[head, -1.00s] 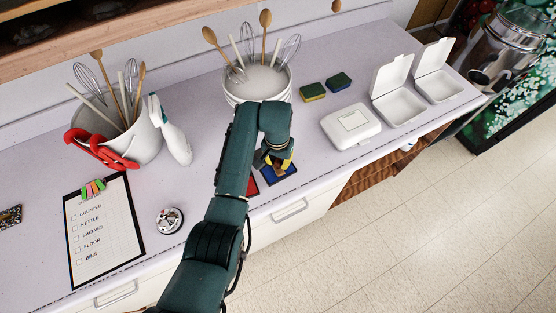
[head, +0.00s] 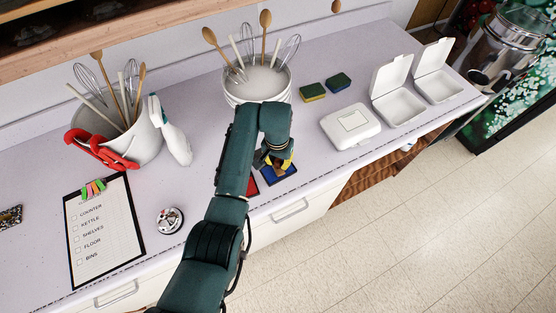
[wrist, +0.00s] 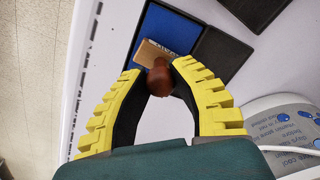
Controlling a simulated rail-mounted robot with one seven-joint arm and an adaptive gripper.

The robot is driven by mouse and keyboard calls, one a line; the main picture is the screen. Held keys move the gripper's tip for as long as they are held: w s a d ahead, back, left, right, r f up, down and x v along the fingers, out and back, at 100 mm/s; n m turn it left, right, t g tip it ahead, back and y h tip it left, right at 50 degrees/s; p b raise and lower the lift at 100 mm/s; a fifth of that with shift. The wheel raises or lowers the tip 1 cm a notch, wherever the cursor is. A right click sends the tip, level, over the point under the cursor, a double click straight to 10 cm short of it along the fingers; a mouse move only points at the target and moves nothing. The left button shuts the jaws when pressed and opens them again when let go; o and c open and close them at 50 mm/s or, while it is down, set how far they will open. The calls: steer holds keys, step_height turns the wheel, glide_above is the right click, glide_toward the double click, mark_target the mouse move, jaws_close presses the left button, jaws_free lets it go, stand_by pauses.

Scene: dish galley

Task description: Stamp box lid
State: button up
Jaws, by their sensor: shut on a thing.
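My gripper (head: 278,164) is shut on a stamp, its yellow-and-black fingers around the brown knob. In the wrist view, my gripper (wrist: 158,72) holds the stamp's handle (wrist: 160,80), with the light wooden block (wrist: 151,52) beyond it. The block is over the blue ink pad (wrist: 168,30); I cannot tell whether they touch. The blue pad (head: 290,172) shows partly behind the fingers in the head view. A closed white box (head: 338,131) lies to the right, with a pale label square on its lid (head: 352,120).
A red pad (head: 253,187) sits left of the blue one, partly behind my arm. Two open white boxes (head: 400,106) (head: 438,87) stand farther right.

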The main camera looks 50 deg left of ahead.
steer(key=shift+s+d+f, duration=0.1)
steer(key=shift+f, duration=0.05)
step_height(320, 180, up, 7)
steer(key=p, duration=0.7)
